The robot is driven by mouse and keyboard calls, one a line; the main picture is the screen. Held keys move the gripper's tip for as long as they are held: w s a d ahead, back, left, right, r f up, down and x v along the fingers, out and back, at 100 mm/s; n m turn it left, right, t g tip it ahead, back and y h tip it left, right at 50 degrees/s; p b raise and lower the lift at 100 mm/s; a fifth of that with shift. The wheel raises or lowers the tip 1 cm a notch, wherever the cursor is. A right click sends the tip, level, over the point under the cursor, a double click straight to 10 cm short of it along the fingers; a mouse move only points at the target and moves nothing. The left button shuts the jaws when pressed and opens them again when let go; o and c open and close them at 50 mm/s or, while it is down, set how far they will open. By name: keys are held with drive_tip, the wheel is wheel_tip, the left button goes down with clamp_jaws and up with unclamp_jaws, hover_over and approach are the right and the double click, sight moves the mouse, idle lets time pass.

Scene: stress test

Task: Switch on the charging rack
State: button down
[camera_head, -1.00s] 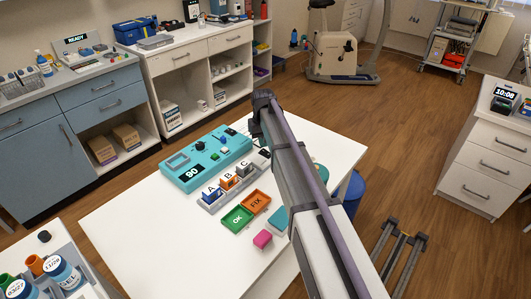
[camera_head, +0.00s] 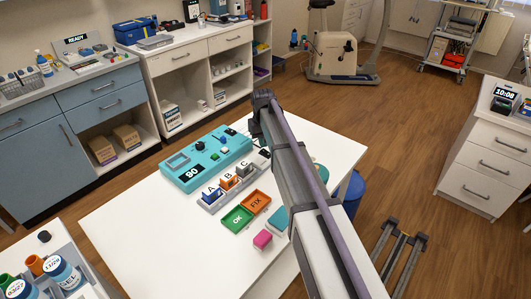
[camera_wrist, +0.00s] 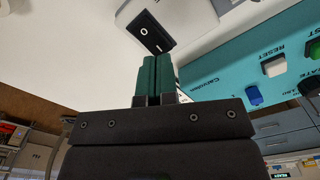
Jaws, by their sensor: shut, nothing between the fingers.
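A black rocker switch (camera_wrist: 151,32) with white O and I marks shows in the wrist view, set in a pale grey housing (camera_wrist: 200,18). My gripper (camera_wrist: 157,60) is shut and empty, its two green fingers side by side. Their tips are right at the switch's near edge in the picture; I cannot tell whether they touch it. In the head view my arm hides the fingertips and the switch. A grey rack (camera_head: 213,208) with slots marked A, B and C stands on the white table; I cannot tell whether the switch belongs to it.
A teal panel (camera_head: 208,168) reading 90 lies beside the rack; its buttons show in the wrist view (camera_wrist: 235,75). The table's left front (camera_head: 150,240) is clear.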

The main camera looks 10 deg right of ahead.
sight(263, 151)
drive_tip(key=shift+f+b, duration=1.25)
idle(0.6)
wheel_tip(263, 151, up, 7)
drive_tip(key=p, duration=0.7)
drive_tip(key=shift+r, duration=0.1)
drive_tip(key=s+m, duration=0.1)
drive_tip(key=s, duration=3)
drive_tip(key=shift+s+m, duration=0.3)
